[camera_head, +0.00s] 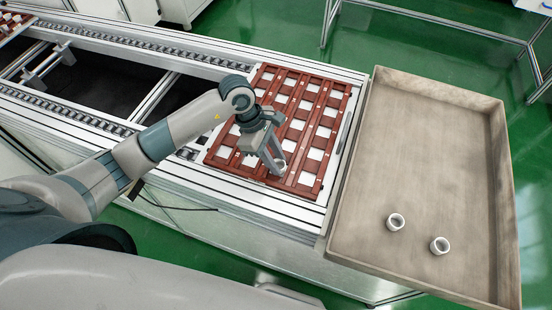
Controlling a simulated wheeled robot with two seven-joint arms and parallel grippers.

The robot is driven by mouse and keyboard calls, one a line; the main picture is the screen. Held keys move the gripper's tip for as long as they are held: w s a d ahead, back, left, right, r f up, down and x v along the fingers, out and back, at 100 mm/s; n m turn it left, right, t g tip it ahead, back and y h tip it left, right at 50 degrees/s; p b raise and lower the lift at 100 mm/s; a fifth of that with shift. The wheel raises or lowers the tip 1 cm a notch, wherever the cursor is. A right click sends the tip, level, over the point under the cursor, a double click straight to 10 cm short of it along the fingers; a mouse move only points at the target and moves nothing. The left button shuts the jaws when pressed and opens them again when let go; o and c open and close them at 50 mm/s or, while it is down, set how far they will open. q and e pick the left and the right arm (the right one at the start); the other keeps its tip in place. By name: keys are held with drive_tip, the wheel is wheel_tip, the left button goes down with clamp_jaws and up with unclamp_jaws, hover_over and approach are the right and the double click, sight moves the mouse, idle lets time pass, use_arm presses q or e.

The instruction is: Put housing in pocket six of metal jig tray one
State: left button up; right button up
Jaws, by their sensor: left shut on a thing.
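My left gripper (273,160) reaches in from the left and is over the near part of the jig tray, fingers pointing down. It is shut on a small pale housing (280,167), which is mostly hidden by the fingers. The jig tray (324,190) is a reddish-brown grid with white square pockets, lying on the conveyor. I cannot tell whether the housing touches the tray or is just above it. My right gripper is not in view.
A large beige bin (420,150) stands right of the conveyor, with two white ring-shaped housings (396,222) and (439,245) near its front. The rest of its floor is clear. Another reddish-brown tray (10,24) shows at the far left. Conveyor rails (130,45) run behind my arm.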

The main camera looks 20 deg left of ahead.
use_arm(q)
drive_tip(key=o, duration=1)
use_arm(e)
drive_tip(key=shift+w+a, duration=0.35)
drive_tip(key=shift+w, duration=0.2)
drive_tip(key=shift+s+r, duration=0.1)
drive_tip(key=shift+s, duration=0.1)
use_arm(q)
drive_tip(key=shift+r, duration=0.1)
drive_tip(key=shift+a+r, duration=0.15)
drive_tip(key=shift+r, duration=0.1)
drive_tip(key=shift+b+v, duration=0.5)
drive_tip(key=shift+v, duration=0.5)
drive_tip(key=shift+a+r, duration=0.3)
drive_tip(key=shift+r, duration=0.35)
drive_tip(key=b+v, duration=0.2)
drive_tip(key=v, duration=0.6)
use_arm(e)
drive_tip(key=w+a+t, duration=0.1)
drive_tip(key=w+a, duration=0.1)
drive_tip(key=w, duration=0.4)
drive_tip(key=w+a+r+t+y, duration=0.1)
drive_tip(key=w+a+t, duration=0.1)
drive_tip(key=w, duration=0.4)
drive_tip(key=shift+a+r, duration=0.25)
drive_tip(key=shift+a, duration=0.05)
